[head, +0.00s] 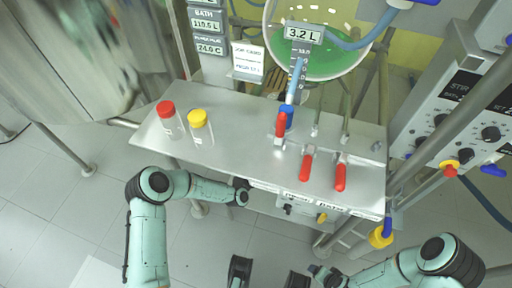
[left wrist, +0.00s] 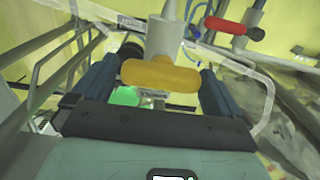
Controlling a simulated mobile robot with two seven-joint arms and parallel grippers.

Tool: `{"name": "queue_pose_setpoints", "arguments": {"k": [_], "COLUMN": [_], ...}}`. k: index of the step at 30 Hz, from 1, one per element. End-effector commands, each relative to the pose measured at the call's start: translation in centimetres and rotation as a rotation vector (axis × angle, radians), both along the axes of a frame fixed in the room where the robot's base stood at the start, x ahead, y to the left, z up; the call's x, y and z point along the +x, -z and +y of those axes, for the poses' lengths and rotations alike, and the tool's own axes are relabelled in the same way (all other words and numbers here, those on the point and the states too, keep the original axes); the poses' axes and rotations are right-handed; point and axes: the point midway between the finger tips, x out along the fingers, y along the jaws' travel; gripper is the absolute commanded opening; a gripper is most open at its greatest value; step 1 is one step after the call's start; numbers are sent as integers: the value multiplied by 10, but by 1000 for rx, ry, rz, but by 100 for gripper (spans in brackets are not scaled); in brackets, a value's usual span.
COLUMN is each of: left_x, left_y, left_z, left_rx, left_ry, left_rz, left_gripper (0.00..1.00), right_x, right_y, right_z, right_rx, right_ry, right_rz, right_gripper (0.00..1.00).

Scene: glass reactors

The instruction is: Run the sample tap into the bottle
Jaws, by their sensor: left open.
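In the left wrist view a tap with a yellow handle (left wrist: 160,75) sits between the fingers of my left gripper (left wrist: 150,90). The fingers are apart, with a gap on each side of the handle. A pale valve body rises behind the handle. In the head view the left gripper is hidden where my arm reaches the shelf's front edge. Two clear bottles stand upright on the steel shelf: one red-capped (head: 171,124), one yellow-capped (head: 202,134). They look empty.
The steel shelf (head: 240,165) carries several red-handled valves (head: 306,167). Behind it a glass reactor (head: 340,67) holds green liquid, with a display reading 3.2 L (head: 303,33). A control panel (head: 470,115) stands at right. A red valve handle (left wrist: 226,25) shows in the wrist view.

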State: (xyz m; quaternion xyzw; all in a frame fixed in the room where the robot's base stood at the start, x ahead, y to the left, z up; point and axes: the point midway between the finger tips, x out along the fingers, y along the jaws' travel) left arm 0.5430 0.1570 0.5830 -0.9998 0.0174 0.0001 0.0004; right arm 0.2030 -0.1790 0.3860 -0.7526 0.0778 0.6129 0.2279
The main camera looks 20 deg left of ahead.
Motion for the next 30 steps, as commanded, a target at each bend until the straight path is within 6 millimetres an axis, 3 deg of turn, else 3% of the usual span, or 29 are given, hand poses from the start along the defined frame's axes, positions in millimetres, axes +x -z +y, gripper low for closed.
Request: {"name": "queue_pose_setpoints", "arguments": {"k": [6, 10, 11, 20, 30], "left_x": [0, 0, 0, 0, 0], "left_y": [0, 0, 0, 0, 1], "left_z": [0, 0, 0, 0, 2], "left_rx": [0, 0, 0, -32, -237], "left_ry": [0, 0, 0, 1, 0], "left_rz": [0, 0, 0, 1, 8], "left_gripper": [100, 58, 55, 55, 55], "right_x": [-1, -1, -1, -1, -7], "right_y": [0, 0, 0, 1, 7], "right_z": [0, 0, 0, 0, -1], "right_rx": [0, 0, 0, 0, 0], "right_ry": [1, 1, 1, 1, 2], "right_rz": [1, 1, 1, 4, 22], "right_gripper": [78, 78, 78, 78, 78]}}
